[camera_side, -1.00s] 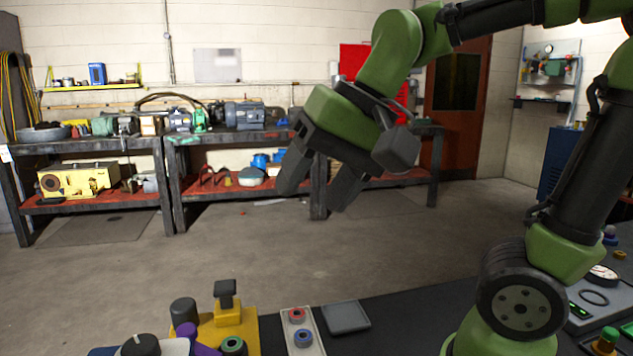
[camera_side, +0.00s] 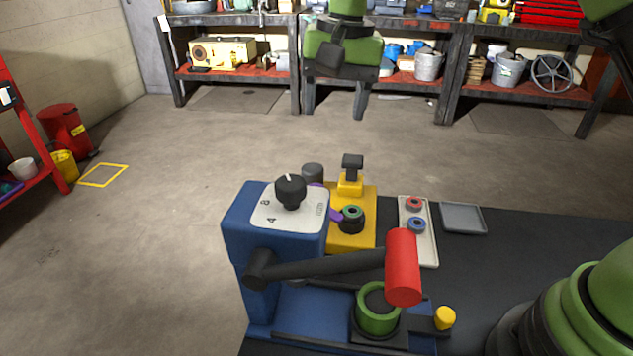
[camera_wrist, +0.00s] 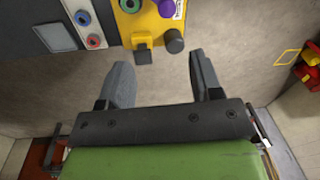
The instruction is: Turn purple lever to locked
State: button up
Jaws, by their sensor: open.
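The purple lever (camera_side: 334,214) lies low on the yellow fixture (camera_side: 365,236), beside a green-topped dark ring. The blue press hides much of it in the side view. In the wrist view a purple part with a pale label (camera_wrist: 172,9) shows at the top edge, cut off by the frame, so I cannot read the lever's setting. My gripper (camera_side: 335,102) is open and empty, fingers pointing down, beyond and above the fixture in the side view. In the wrist view my open gripper (camera_wrist: 160,70) has its fingers spread below the yellow fixture (camera_wrist: 130,25), apart from it.
A blue press (camera_side: 255,225) with a dial and red-handled arm (camera_side: 404,266) stands in front. A black clamp (camera_side: 352,163) and dark cylinder (camera_side: 312,174) rise at the fixture. A tray of rings (camera_side: 430,248) and a grey dish (camera_side: 463,218) lie to its right.

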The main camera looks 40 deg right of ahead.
jog(key=shift+g+h, duration=0.4)
jog(key=shift+g, duration=0.1)
jog(key=f, duration=0.5)
jog(key=w+a+f, duration=0.1)
jog(key=f, duration=0.4)
jog(key=w+f, duration=0.1)
jog(key=f, duration=0.4)
jog(key=shift+w+a, duration=0.15)
jog(key=shift+a, duration=0.15)
jog(key=c, duration=0.9)
jog(key=shift+n, duration=0.3)
jog(key=n, duration=0.2)
jog(key=shift+n, duration=2.2)
